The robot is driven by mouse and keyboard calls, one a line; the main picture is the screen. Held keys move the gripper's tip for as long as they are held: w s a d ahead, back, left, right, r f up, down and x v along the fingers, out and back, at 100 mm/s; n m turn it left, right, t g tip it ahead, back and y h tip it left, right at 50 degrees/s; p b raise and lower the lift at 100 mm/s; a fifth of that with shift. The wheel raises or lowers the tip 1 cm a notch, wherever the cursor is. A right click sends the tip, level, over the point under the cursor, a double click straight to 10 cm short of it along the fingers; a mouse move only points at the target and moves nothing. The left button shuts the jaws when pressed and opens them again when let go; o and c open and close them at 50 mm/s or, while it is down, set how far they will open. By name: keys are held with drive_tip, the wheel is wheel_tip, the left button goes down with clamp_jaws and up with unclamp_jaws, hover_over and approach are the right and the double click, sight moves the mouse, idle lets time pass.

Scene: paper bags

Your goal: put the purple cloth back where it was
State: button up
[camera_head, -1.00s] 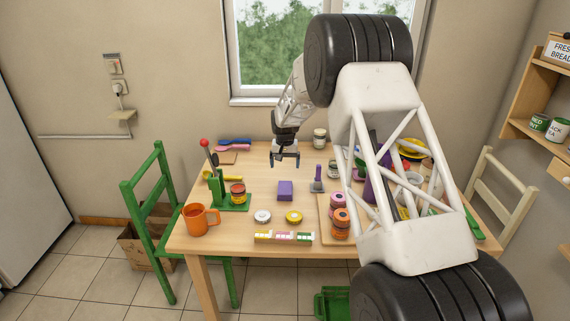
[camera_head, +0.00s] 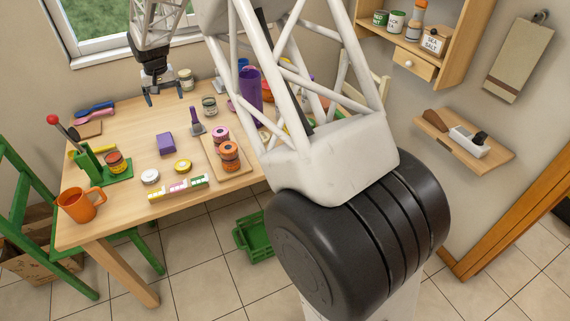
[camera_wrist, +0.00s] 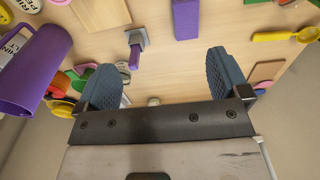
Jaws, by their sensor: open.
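The purple thing that best fits the cloth (camera_head: 165,143) lies on the table as a compact, block-like shape; I cannot tell from its look that it is cloth. It also shows at the top edge of the wrist view (camera_wrist: 186,18), partly cut off. My gripper (camera_head: 164,97) is open and empty above the table, apart from the cloth and behind it in the head view. In the wrist view both dark fingers of the gripper (camera_wrist: 165,82) are spread with nothing between them.
A purple-handled scraper (camera_head: 196,122) and a purple pitcher (camera_head: 250,85) stand to the right. A board (camera_head: 210,152) with pink and orange items, white and yellow discs, an orange mug (camera_head: 82,205) and a green lever stand (camera_head: 105,168) surround the cloth. A green crate (camera_head: 255,240) is on the floor.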

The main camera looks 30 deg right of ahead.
drive_tip(key=s+d+r, duration=0.3)
drive_tip(key=s+r, duration=0.2)
drive_tip(key=s, duration=0.4)
drive_tip(key=s+d+r+t, duration=0.1)
drive_tip(key=s+d+r, duration=0.35)
drive_tip(key=s, duration=0.35)
drive_tip(key=s+d+r, duration=0.3)
drive_tip(key=s+r, duration=0.2)
drive_tip(key=s, duration=0.4)
drive_tip(key=s+d+f, duration=0.1)
drive_tip(key=s+d, duration=0.1)
drive_tip(key=s, duration=1.3)
drive_tip(key=s+d+f+t, duration=0.1)
drive_tip(key=s+d, duration=0.2)
drive_tip(key=s, duration=1.2)
drive_tip(key=shift+s+d, duration=0.2)
drive_tip(key=shift+s, duration=0.15)
